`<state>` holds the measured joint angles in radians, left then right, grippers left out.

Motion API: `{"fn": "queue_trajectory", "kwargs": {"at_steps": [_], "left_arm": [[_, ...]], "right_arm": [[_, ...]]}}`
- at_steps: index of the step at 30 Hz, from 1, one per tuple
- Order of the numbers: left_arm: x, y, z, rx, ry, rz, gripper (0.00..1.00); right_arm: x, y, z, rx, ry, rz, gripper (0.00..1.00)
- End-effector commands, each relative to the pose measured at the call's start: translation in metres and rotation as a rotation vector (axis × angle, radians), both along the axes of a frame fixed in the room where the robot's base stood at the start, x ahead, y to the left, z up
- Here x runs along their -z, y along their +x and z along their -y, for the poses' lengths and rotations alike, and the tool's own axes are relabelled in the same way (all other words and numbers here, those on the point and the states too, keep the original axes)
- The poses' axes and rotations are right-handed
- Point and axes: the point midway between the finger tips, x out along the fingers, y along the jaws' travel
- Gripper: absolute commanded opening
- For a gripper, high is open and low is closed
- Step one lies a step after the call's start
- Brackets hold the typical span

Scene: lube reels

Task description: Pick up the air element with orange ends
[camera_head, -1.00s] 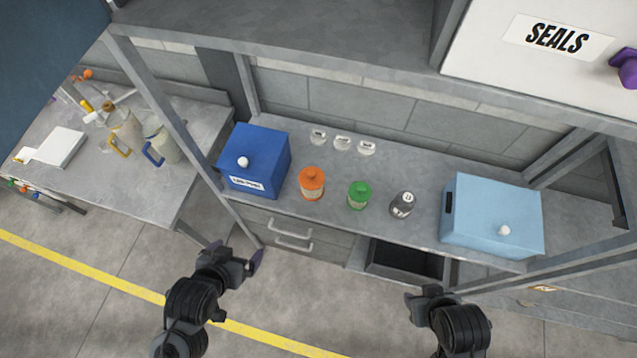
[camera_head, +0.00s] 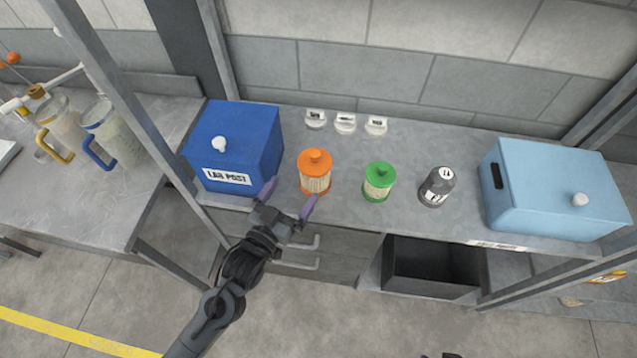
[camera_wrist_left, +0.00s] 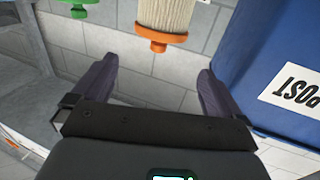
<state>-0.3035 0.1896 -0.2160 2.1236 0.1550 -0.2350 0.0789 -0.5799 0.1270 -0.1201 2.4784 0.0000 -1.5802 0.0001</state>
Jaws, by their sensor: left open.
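The air element with orange ends (camera_head: 314,172) stands upright on the grey bench, with a pale pleated body and an orange knob on top. In the left wrist view its pleated body and one orange end (camera_wrist_left: 165,40) show at the top, beyond the fingertips; the rest is cut off. My left gripper (camera_head: 288,196) is open and empty, in front of the element and a little to its left, near the bench's front edge. In the wrist view its two purple fingers (camera_wrist_left: 150,78) are wide apart. Only a dark sliver, probably my right gripper, shows at the head view's bottom edge.
A blue box (camera_head: 234,148) marked "LAB POST" stands close left of the element. A green-ended element (camera_head: 378,181), a dark grey canister (camera_head: 437,186) and a light blue box (camera_head: 555,188) stand to the right. Small white labelled pieces (camera_head: 345,123) lie behind. An upright post is left.

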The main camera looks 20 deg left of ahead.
Motion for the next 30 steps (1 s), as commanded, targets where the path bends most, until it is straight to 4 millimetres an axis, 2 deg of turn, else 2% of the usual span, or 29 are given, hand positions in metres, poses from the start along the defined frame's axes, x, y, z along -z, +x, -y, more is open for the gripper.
{"fn": "queue_trajectory", "kwargs": {"at_steps": [1,3,12,22,30], "left_arm": [[0.005,0.003,0.000,0.000,0.000,0.005,1.00],[0.005,0.008,0.000,0.000,0.000,0.008,1.00],[0.004,0.047,0.005,-0.001,0.001,0.008,1.00],[0.005,0.067,0.008,0.000,0.000,0.008,1.00],[0.007,0.100,0.013,0.000,0.000,0.007,1.00]], "right_arm": [[0.007,0.000,0.001,0.000,-0.002,0.001,0.43],[0.008,0.001,0.001,0.000,-0.003,0.003,0.43],[0.008,0.001,0.000,0.002,0.003,0.005,0.43],[0.009,0.001,-0.002,0.006,0.010,0.004,0.43],[0.011,0.001,-0.003,0.007,0.011,0.002,0.43]]}}
